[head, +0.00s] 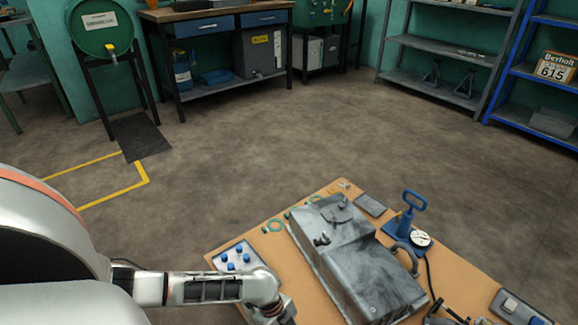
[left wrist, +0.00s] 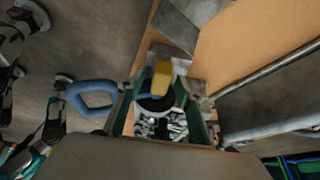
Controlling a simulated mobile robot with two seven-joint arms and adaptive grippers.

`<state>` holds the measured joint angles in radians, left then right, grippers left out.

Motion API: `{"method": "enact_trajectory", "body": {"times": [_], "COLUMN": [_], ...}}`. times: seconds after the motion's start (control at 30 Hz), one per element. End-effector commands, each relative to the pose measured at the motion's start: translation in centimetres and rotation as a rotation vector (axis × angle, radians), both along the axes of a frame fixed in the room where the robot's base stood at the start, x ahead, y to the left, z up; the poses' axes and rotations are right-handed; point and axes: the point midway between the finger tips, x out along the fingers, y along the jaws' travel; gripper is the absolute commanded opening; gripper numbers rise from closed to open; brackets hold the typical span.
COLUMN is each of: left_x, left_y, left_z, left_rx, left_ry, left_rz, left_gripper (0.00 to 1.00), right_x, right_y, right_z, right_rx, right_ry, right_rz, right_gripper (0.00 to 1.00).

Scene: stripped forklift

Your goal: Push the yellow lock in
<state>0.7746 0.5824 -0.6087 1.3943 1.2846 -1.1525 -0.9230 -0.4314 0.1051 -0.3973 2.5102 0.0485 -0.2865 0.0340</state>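A small yellow block, which I take to be the yellow lock (left wrist: 161,80), shows in the middle of the left wrist view. Contact between the fingers and the yellow lock cannot be made out. In the head view my left arm comes in from the left, and its gripper (head: 281,313) is at the bottom edge, mostly cut off. The yellow lock cannot be made out there. My right gripper is not seen.
The wooden table (head: 322,298) holds a large grey metal housing (head: 350,255), a blue hand pump (head: 405,222) with a gauge (head: 421,239), and a plate with blue knobs (head: 233,262). A blue loop handle (left wrist: 92,95) is left of my gripper. Open floor lies beyond the table.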

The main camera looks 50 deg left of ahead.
Motion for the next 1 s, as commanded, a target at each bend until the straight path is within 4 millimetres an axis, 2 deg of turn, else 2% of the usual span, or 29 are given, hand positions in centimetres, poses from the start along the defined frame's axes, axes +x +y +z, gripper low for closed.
{"method": "enact_trajectory", "body": {"times": [0.27, 0.43, 0.8, 1.0], "left_x": [0.1, 0.1, -0.3, -0.4], "left_y": [0.3, 0.9, 3.5, 4.4], "left_z": [0.1, 1.2, 7.8, 10.3], "left_rx": [0.003, 0.005, 0.005, 0.004], "left_ry": [-0.001, -0.003, -0.002, -0.002], "left_rz": [0.0, 0.0, -0.002, -0.002], "left_gripper": [0.35, 0.35, 0.35, 0.35], "right_x": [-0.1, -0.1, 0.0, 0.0], "right_y": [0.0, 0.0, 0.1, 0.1], "right_z": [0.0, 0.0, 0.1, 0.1], "right_rx": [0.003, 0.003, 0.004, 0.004], "right_ry": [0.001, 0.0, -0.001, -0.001], "right_rz": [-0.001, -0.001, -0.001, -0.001], "right_gripper": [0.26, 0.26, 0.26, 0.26]}}
